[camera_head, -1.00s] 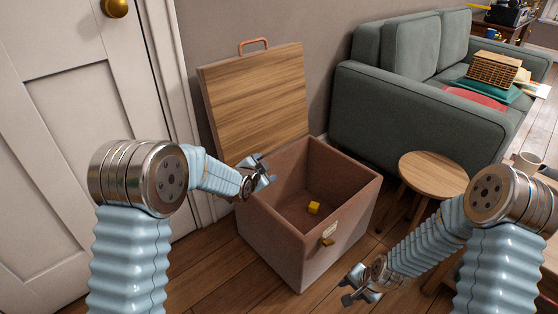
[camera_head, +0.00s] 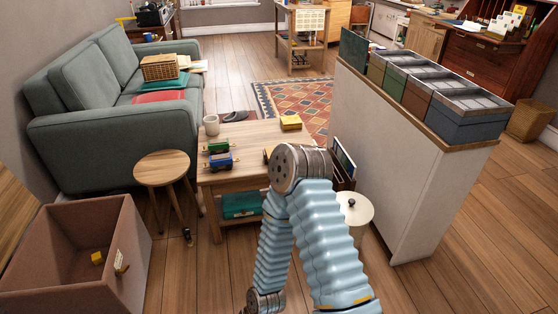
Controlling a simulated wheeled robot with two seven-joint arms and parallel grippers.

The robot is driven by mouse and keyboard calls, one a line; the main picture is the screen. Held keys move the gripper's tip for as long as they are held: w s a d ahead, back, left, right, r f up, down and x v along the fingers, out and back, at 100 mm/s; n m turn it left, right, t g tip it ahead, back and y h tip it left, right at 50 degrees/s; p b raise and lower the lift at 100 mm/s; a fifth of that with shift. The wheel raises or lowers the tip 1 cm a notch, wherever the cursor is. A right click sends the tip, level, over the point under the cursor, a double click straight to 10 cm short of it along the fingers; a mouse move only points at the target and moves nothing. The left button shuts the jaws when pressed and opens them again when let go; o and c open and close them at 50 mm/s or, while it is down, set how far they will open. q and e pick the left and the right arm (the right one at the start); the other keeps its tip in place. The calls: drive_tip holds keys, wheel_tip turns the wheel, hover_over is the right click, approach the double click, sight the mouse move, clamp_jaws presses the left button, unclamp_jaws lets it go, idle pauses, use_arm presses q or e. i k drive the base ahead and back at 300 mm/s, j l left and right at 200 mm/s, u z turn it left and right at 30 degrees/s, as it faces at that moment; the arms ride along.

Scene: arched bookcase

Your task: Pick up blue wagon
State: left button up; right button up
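A small blue wagon (camera_head: 220,161) stands on the wooden coffee table (camera_head: 250,180), near its left front edge. A small green wagon (camera_head: 217,147) stands right behind it. My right arm rises from the bottom and bends in front of the table's right part. Its forearm runs down to a wrist joint at the bottom edge, well below and in front of the wagon. The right gripper itself is cut off by the frame edge. My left gripper is outside the view.
A white mug (camera_head: 211,125) and a yellow box (camera_head: 291,122) share the table. A round stool (camera_head: 162,168) stands left of it, beyond the open brown box (camera_head: 134,247) with a yellow block (camera_head: 97,258). A white partition (camera_head: 405,160) stands to the right.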

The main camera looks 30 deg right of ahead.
sight(217, 162)
drive_tip(key=i+z, duration=0.4)
drive_tip(key=i+j+z, duration=0.2)
drive_tip(key=z, duration=0.2)
drive_tip(key=i+j+z, duration=0.25)
drive_tip(key=z, duration=0.15)
